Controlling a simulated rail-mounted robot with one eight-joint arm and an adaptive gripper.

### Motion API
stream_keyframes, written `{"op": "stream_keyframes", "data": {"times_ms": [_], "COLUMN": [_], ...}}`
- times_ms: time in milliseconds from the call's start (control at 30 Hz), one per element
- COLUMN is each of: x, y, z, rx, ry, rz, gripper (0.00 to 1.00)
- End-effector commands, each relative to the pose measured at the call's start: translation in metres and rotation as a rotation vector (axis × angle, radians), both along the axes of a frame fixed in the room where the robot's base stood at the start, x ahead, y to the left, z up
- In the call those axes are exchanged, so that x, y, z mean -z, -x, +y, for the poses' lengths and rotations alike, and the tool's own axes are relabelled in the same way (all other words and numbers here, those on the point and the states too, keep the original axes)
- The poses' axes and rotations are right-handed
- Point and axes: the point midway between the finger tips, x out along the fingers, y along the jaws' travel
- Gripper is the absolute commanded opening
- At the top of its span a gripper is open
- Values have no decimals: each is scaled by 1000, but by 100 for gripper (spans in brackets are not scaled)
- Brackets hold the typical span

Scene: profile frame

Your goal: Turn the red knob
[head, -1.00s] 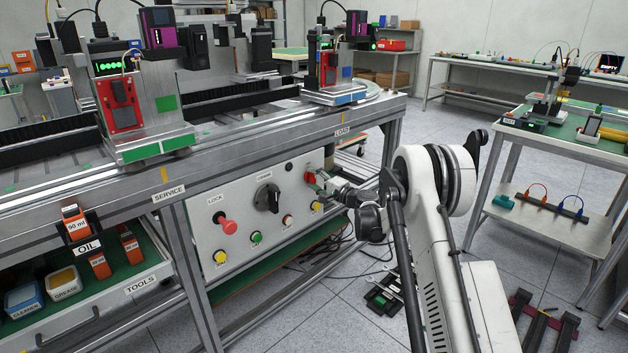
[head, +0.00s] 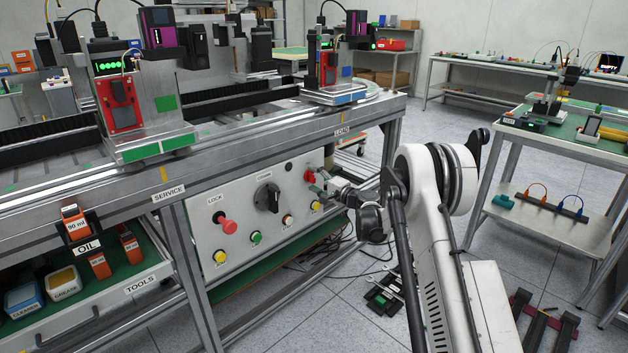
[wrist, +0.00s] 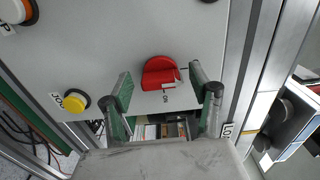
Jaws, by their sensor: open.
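The red knob (wrist: 160,72) sits on the grey control panel, with a small label printed beside it. It also shows in the head view (head: 309,176) near the panel's right end. My gripper (wrist: 160,78) is open. Its two green-padded fingers stand on the left and right of the knob in the wrist view, with a visible gap on each side. In the head view my gripper (head: 320,182) is right at the knob, at the panel's right end. Whether the fingertips reach past the knob's face is hard to tell.
A yellow button (wrist: 75,102) labelled JOG sits left of the left finger in the wrist view. The panel also carries a black rotary switch (head: 268,198) and a red LOCK knob (head: 228,224). A metal frame post (wrist: 240,70) runs close on the right.

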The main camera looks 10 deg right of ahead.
Motion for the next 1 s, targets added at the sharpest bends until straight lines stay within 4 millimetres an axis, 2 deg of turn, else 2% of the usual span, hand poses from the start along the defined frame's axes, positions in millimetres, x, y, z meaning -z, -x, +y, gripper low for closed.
{"op": "stream_keyframes", "data": {"times_ms": [167, 400, 600, 800, 1000], "x": [-1, 0, 0, 0, 0], "y": [21, 62, 87, 97, 98], "z": [-15, -41, -57, -63, -63], "rx": [2, 3, 2, 1, 0], "ry": [0, 0, 0, 0, 0], "rz": [0, 0, 0, 0, 0], "gripper": [57, 57, 57, 57, 57]}}
